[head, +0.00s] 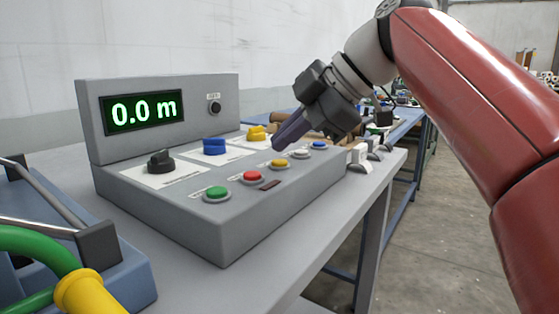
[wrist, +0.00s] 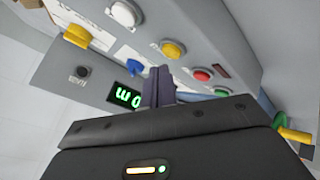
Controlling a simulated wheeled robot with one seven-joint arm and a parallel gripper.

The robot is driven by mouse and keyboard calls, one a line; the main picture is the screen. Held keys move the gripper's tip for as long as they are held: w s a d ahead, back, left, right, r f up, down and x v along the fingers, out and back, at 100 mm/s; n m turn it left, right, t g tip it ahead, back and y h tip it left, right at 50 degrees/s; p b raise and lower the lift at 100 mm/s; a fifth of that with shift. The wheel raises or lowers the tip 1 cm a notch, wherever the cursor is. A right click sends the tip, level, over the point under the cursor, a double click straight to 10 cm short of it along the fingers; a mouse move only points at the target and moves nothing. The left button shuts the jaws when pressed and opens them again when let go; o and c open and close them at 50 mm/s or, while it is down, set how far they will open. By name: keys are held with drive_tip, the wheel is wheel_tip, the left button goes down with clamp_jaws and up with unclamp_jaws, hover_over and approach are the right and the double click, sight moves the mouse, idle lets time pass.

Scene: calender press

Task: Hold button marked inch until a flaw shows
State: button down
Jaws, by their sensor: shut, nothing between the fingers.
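A grey control box (head: 230,222) stands on a bench. Its sloped top has a row of round buttons: green (head: 216,192), red (head: 252,176), yellow (head: 279,163), white (head: 300,153) and blue (head: 319,144). Their labels are too small to read, so I cannot tell which is marked inch. The green-lit display (head: 143,111) reads 0.0 m. My gripper (head: 279,144) is shut and empty. It points down at the panel, above and behind the yellow and white buttons, seemingly apart from them. In the wrist view the yellow button (wrist: 172,49) lies just beyond the fingertips.
Black (head: 160,161), blue (head: 215,146) and yellow (head: 257,133) knobs sit behind the buttons, close to my fingers. A small black knob (head: 214,106) is on the upright panel. Green and yellow piping (head: 75,285) stands at lower left. The bench front is clear.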

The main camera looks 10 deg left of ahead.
idle(0.8)
drive_tip(key=shift+f+b, duration=0.4)
drive_tip(key=shift+f, duration=0.05)
drive_tip(key=shift+f+b, duration=0.35)
idle(0.4)
idle(1.9)
drive_tip(key=shift+r+p, duration=0.75)
drive_tip(key=shift+r, duration=0.05)
wheel_tip(320, 180, up, 5)
drive_tip(key=p, duration=0.4)
drive_tip(key=shift+p, duration=0.4)
